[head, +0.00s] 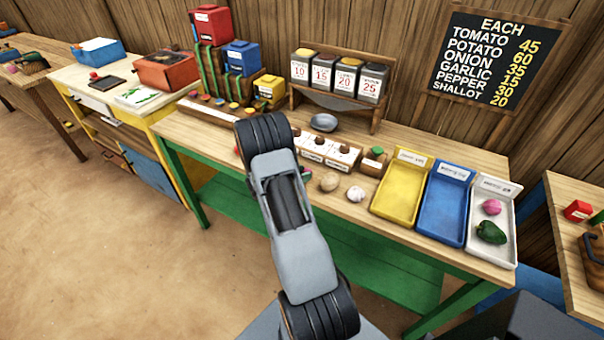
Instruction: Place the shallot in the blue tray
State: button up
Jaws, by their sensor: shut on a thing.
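The blue tray (442,212) lies on the green-legged stall table, between a yellow tray and a white tray; it looks empty. A pink-purple bulb (491,206) lies in the white tray (505,245) above a green pepper (490,232); I cannot tell whether it is the shallot or an onion. A small pink patch (306,172) shows just right of my arm, mostly hidden by it. My arm rises across the middle of the picture, and its links hide my gripper and whatever is at it.
The yellow tray (400,187) looks empty. A brown potato-like thing (329,182) and a white garlic-like bulb (356,194) lie on the table left of it. A grey bowl (323,122) sits below labelled canisters (338,76). The price board (492,58) hangs behind.

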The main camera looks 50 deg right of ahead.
jog(key=shift+f, duration=0.3)
jog(key=o, duration=0.9)
jog(key=shift+r, duration=0.1)
